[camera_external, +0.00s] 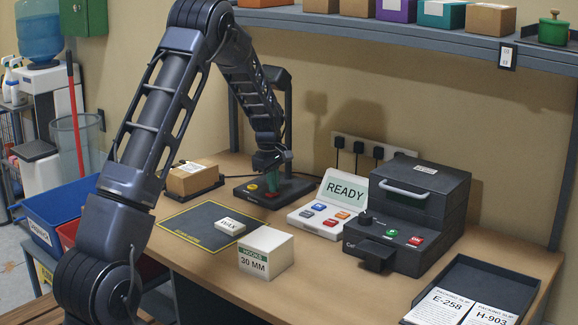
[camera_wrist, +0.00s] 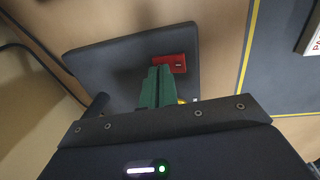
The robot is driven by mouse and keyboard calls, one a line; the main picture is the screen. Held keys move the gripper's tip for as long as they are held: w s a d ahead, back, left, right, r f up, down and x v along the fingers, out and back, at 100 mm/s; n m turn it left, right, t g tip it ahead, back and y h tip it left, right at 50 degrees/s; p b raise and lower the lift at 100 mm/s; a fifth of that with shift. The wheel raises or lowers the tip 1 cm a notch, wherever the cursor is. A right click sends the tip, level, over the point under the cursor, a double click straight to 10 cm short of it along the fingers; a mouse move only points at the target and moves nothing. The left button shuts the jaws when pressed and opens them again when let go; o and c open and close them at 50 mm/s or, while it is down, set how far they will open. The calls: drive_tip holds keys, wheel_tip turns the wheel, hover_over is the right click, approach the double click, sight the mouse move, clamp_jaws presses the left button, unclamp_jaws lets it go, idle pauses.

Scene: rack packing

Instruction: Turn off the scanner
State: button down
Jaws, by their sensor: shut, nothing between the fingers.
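The scanner (camera_external: 296,187) has a flat dark base with an upright post at the back of the table. Its base (camera_wrist: 105,58) fills the upper middle of the wrist view. A red button (camera_external: 271,195) sits on the base and also shows in the wrist view (camera_wrist: 178,60). A yellow button (camera_external: 252,187) lies to its left; in the wrist view it is mostly hidden. My gripper (camera_external: 271,178) is over the base, its green fingers (camera_wrist: 160,72) shut and empty. The fingertips are right by the red button; I cannot tell if they touch it.
A cardboard box (camera_external: 193,178) on a dark tray stands left of the scanner. A READY panel (camera_external: 313,217) with several buttons stands to the right, then a black machine (camera_external: 425,200). A dark mat (camera_external: 190,222) and a white hooks box (camera_external: 266,250) lie in front.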

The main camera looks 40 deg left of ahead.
drive_tip(key=shift+s+f, duration=0.2)
drive_tip(key=shift+s, duration=0.1)
drive_tip(key=shift+s+r, duration=0.15)
drive_tip(key=shift+s, duration=0.45)
drive_tip(key=shift+r, duration=0.1)
wheel_tip(320, 180, up, 14)
drive_tip(key=s, duration=0.1)
drive_tip(key=shift+s, duration=0.3)
idle(0.3)
